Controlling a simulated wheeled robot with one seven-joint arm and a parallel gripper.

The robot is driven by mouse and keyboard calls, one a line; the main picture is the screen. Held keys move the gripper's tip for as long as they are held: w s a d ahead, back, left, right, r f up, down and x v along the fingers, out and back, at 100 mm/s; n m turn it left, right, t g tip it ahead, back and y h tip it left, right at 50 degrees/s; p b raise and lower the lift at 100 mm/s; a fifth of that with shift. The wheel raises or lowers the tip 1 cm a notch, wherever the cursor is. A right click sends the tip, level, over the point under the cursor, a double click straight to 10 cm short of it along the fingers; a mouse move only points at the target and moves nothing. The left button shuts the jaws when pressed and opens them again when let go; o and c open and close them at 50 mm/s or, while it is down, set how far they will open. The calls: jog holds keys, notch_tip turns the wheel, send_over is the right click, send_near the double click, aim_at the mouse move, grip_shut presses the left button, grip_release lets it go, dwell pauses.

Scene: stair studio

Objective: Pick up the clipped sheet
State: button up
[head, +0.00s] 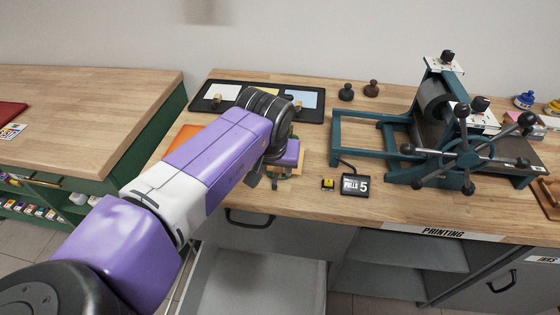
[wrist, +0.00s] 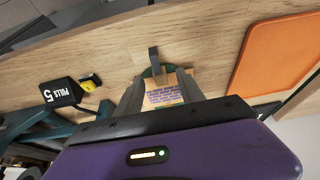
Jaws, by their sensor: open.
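A small tan sheet with a blue-purple printed pattern (wrist: 163,93) shows between the fingers of my gripper (wrist: 160,80) in the wrist view. A grey upright piece and a dark green rounded part show just beyond it; I cannot tell whether they are its clip. My gripper is open, with one finger on each side of the sheet; contact is not visible. In the head view my arm hides most of this spot, and only a tan edge (head: 286,176) shows by the gripper. A black tray (head: 312,116) behind my arm holds pale sheets with small wooden clips.
A teal printing press (head: 386,152) stands at right. A black "PULLS 5" counter (head: 355,185) and a yellow block (head: 328,184) sit right of the gripper. An orange mat (wrist: 274,55) lies beside it. Two dark knobs (head: 371,88) stand behind. An open drawer is below the counter's front edge.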

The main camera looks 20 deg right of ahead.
jog(key=shift+x, duration=1.15)
grip_shut()
jog(key=shift+r, duration=0.1)
